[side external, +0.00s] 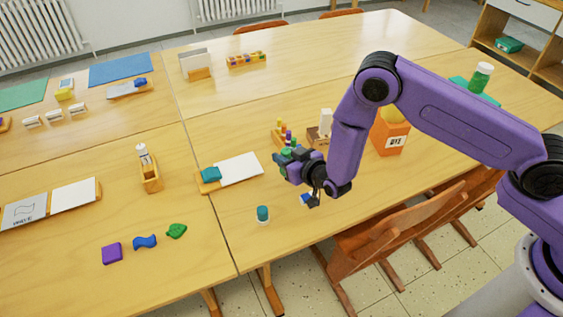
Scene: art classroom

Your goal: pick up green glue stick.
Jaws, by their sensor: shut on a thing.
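An orange box (390,133) marked "DYE" stands behind my arm. A white sheet with a teal block (211,174) lies left of my gripper. Chairs (395,230) line the front edge.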

